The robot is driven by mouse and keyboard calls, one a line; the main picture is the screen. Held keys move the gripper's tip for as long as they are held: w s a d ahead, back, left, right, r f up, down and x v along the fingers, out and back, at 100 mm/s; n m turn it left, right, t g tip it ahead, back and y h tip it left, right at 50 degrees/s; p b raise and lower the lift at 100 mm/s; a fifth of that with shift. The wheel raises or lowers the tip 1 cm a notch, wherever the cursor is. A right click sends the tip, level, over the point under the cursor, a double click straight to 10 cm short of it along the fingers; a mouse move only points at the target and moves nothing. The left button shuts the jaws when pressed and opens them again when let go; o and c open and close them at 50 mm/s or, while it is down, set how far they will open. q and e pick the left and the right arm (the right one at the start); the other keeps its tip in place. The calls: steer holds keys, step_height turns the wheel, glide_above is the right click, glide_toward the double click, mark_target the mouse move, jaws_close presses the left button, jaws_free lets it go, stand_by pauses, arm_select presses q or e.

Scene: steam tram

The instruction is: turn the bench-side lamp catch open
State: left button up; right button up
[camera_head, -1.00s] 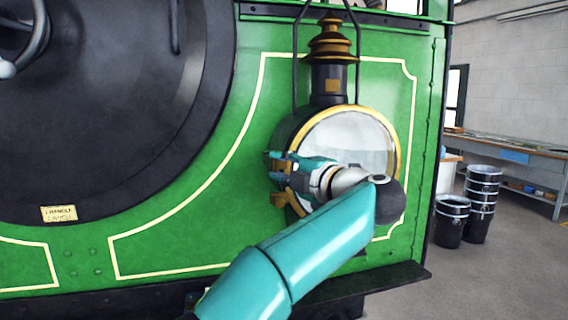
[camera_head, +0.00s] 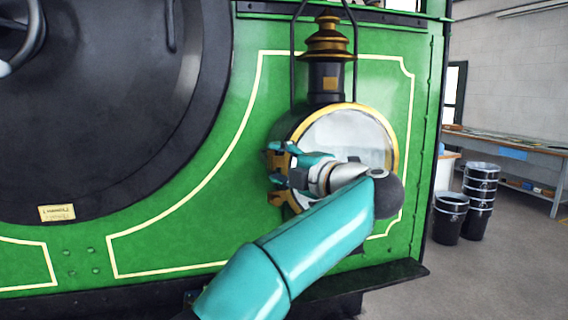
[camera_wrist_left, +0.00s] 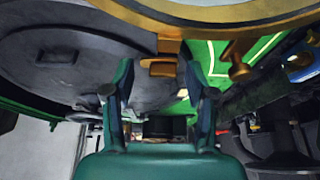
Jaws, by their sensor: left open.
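The lamp (camera_head: 352,135) has a brass rim, a pale glass face and a black and brass chimney, and it stands on the green front plate. On its left side a brass catch piece (camera_head: 281,161) shows between the fingers of my left gripper (camera_head: 273,163). The gripper is open, with one finger above and one below the piece; contact cannot be told. In the left wrist view, the brass piece (camera_wrist_left: 159,68) lies ahead between the two spread fingertips (camera_wrist_left: 158,92). A lower brass piece (camera_head: 279,197) sits just below the gripper. My right gripper is out of view.
The lamp's brass rim (camera_wrist_left: 240,22) arches close above the gripper in the wrist view. A dark round smokebox door (camera_head: 110,100) is at left, a black ledge (camera_head: 375,283) below. Black drums (camera_head: 450,215) and a workbench (camera_head: 535,163) stand at right.

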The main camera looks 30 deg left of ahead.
arm_select(q)
steer(key=v, duration=1.2)
steer(key=shift+w+d+r, duration=0.1)
steer(key=shift+w, duration=0.05)
